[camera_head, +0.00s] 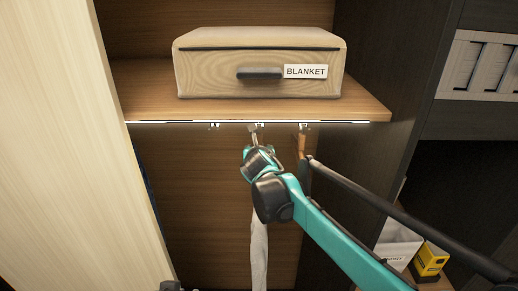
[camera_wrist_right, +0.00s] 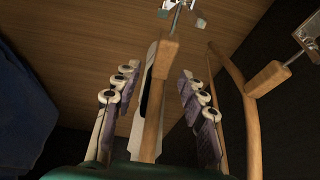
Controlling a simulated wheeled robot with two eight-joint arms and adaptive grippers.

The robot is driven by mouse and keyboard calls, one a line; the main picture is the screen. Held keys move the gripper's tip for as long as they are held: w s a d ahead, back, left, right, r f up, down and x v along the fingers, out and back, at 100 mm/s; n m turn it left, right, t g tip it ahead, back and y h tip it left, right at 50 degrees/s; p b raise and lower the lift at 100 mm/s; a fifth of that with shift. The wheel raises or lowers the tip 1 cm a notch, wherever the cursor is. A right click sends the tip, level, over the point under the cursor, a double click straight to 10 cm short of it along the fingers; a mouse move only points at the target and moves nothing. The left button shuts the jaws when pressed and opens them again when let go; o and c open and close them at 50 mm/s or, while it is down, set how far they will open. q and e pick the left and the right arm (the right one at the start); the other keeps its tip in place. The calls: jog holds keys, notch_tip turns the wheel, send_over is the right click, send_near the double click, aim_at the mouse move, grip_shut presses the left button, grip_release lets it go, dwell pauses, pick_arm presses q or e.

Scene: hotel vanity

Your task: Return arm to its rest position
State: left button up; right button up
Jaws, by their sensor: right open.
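My right arm reaches up from the lower right in the head view. Its right gripper (camera_head: 256,152) is just below the lit edge of the shelf. In the right wrist view the right gripper (camera_wrist_right: 160,92) is open, with one finger on each side of a wooden hanger (camera_wrist_right: 157,105). The fingers look apart from the hanger. The hanger hangs from a metal hook at the top. A white hanging item (camera_head: 259,250) shows below the gripper in the head view.
A second wooden hanger (camera_wrist_right: 266,78) hangs to the right in the wrist view. A box labelled BLANKET (camera_head: 208,75) sits on the shelf (camera_head: 143,92) above. A dark blue item (camera_wrist_right: 22,110) is at the left in the wrist view. A pale panel (camera_head: 55,140) stands at the left.

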jog(key=v, duration=0.8)
jog(key=shift+s, duration=0.25)
jog(key=shift+s+d, duration=0.1)
jog(key=shift+s, duration=0.15)
jog(key=s+d+f+m+g+b, duration=0.1)
jog(key=s+d+f+m+b, duration=0.45)
jog(key=f, duration=0.35)
jog(key=s+d+f+m+g+h+b, duration=0.1)
jog(key=s+d+f+m+b, duration=0.3)
jog(key=f+m+b, duration=0.45)
jog(key=s+d+f+m+g+b, duration=0.1)
jog(key=s+d+f+m+b, duration=0.35)
jog(key=f, duration=0.65)
jog(key=s+d+f+m+g+b, duration=0.1)
jog(key=s+f+m+b, duration=0.4)
jog(key=f, duration=0.4)
jog(key=s+d+f+m+g+b, duration=0.1)
jog(key=s+f+m+b, duration=0.4)
jog(key=f, duration=0.4)
jog(key=s+d+f+m+g+y+b, duration=0.1)
jog(key=s+f+m+b, duration=0.3)
jog(key=f, duration=0.5)
jog(key=m+b, duration=0.2)
jog(key=m, duration=0.1)
jog(key=shift+s+d+f, duration=0.35)
jog(key=shift+s+f, duration=0.05)
jog(key=shift+m, duration=0.25)
jog(key=shift+c, duration=1)
jog(key=shift+d, duration=0.1)
